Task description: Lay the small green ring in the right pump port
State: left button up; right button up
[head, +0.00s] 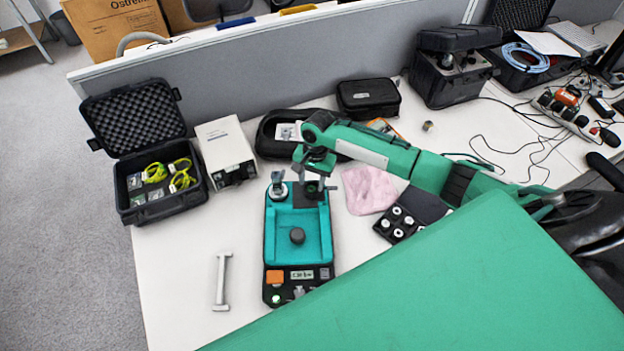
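The teal and black pump unit (270,240) stands on the white table with a dark round knob (297,236) in its recess. A grey metal fitting (278,187) stands upright at its back left corner. My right gripper (314,187) points down over the back right corner, where it covers the right port area. Its fingers are too small and dark against the unit to tell whether they are open or shut. I cannot make out the small green ring; it may be hidden at the gripper. My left gripper is not in view.
A grey handle-like bar (222,281) lies left of the unit. An open black case (160,193) and a white box (226,152) stand farther left. A pink cloth (369,190) and a black tray of round parts (398,222) lie right. A grey partition (250,72) bounds the back.

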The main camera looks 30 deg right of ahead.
jog(key=shift+s+d+f, duration=0.2)
jog(key=shift+s+f, duration=0.05)
jog(key=shift+r, duration=0.35)
notch_tip(320, 180, up, 14)
jog(key=w+d+b, duration=0.1)
jog(key=b, duration=0.1)
jog(key=shift+w+d+f+b, duration=0.15)
jog(key=shift+d+f+b, duration=0.15)
jog(key=shift+b, duration=0.1)
